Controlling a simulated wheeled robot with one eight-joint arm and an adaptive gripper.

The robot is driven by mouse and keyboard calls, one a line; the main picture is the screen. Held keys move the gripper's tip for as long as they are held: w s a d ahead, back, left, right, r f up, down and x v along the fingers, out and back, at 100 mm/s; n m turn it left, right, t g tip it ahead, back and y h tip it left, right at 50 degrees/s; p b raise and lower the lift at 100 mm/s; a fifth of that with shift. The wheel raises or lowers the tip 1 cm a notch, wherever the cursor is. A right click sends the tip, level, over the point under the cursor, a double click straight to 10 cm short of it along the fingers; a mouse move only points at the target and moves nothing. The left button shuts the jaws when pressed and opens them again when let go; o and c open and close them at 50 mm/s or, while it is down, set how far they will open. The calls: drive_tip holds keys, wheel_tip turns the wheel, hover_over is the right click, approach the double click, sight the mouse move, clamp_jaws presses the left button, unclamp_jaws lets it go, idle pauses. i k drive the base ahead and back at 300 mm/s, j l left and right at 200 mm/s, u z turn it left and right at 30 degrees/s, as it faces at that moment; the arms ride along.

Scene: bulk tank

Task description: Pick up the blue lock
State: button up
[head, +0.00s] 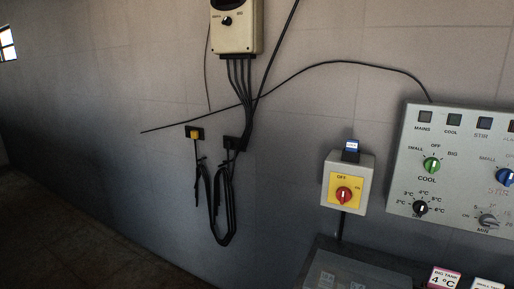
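A small blue item with a white marking, which looks like the blue lock (351,146), stands at the top of the grey switch box (329,193) in the head view. A dark part shows just under the blue. I cannot tell whether it rests on the box or hangs behind it. The switch box has a yellow plate and a red rotary knob (344,194). My gripper is not in view, so its state and its place relative to the lock do not show.
A control panel (396,190) with knobs is on the wall at right. A dark box (350,272) and labelled cards (443,278) are below. Black cables (224,240) hang at left under a beige wall unit (232,42). The floor at lower left looks clear.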

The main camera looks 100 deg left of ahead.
sight(352, 146)
drive_tip(key=j+u, duration=0.1)
drive_tip(key=u, duration=2.7)
drive_tip(key=z, duration=3.55)
drive_tip(key=k+j+z, duration=0.3)
drive_tip(key=k+z, duration=0.65)
drive_tip(key=k, duration=0.2)
drive_tip(key=k+u, duration=0.15)
drive_tip(key=k, duration=0.9)
drive_tip(key=k+u, duration=0.2)
drive_tip(key=k, duration=0.8)
drive_tip(key=k+u, duration=0.2)
drive_tip(key=u, duration=0.2)
drive_tip(key=k+j+u, duration=0.15)
drive_tip(key=u, duration=0.3)
drive_tip(key=k+j+u, duration=0.2)
drive_tip(key=u, duration=0.2)
drive_tip(key=k, duration=0.05)
